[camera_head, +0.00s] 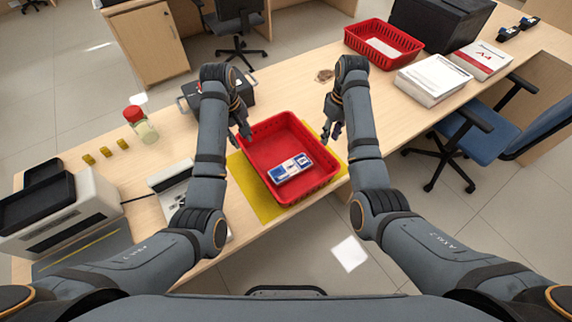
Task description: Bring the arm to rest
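My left gripper (243,127) hangs at the left rim of a red basket (258,150). Its fingers are small and partly hidden by my arm, so I cannot tell whether it is open or shut. My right gripper (331,131) is just right of the basket's back right side, above the counter. Its fingertips look spread apart with nothing between them. The basket sits on a yellow mat (246,190) and holds a blue and white packet (290,169) lying flat near its front.
On the left of the counter (165,117) are a jar with a red lid (140,125), several small yellow pieces (105,152) and a printer-like machine (65,216). At the right stand a second red basket (383,45), a paper stack (433,80) and a blue chair (485,135).

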